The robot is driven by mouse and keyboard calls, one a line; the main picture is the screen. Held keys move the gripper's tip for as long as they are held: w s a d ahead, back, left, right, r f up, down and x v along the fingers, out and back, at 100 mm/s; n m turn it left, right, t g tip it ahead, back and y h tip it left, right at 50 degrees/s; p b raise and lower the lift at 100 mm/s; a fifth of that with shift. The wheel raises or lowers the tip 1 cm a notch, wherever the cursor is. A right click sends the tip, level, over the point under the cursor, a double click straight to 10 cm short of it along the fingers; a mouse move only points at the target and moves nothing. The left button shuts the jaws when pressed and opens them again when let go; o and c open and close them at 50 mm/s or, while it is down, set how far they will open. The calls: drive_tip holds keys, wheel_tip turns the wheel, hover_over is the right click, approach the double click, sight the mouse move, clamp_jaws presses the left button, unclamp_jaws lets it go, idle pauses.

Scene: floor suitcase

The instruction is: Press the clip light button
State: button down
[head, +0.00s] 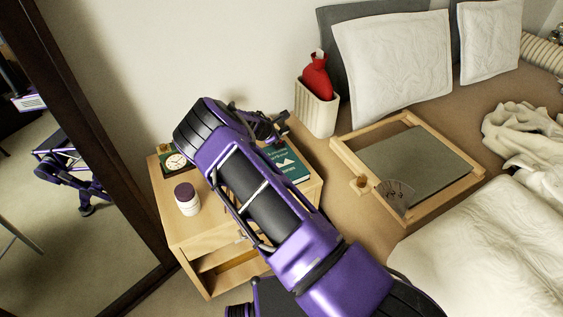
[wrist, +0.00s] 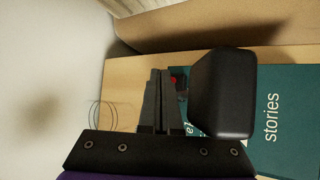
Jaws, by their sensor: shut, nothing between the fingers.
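In the wrist view, the clip light (wrist: 222,95) has a black, rounded, box-shaped head over a teal book (wrist: 288,120). A small red spot (wrist: 174,80), which looks like its button, shows on a dark part left of the head. My gripper (wrist: 160,74) is shut and empty, its two dark fingers together. The fingertips are just left of the red spot; whether they touch it I cannot tell. In the head view, my gripper (head: 268,128) is over the back of the nightstand, and the clip light cannot be clearly told from it. The book (head: 287,163) lies partly behind my arm.
The wooden nightstand (head: 213,233) holds a clock (head: 176,161) and a white jar with a dark lid (head: 187,201). A ribbed bin (head: 317,110) with a red item stands behind right. A wooden tray (head: 343,155) lies on the bed. A mirror (head: 95,150) stands left.

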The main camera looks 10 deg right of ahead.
sight(278, 144)
drive_tip(key=shift+f, duration=0.15)
idle(0.3)
drive_tip(key=shift+f, duration=0.6)
idle(0.4)
drive_tip(key=shift+r+p, duration=0.3)
drive_tip(key=shift+r, duration=0.4)
drive_tip(key=shift+r, duration=0.15)
drive_tip(key=shift+r+p, duration=1.7)
drive_tip(key=shift+r, duration=1.15)
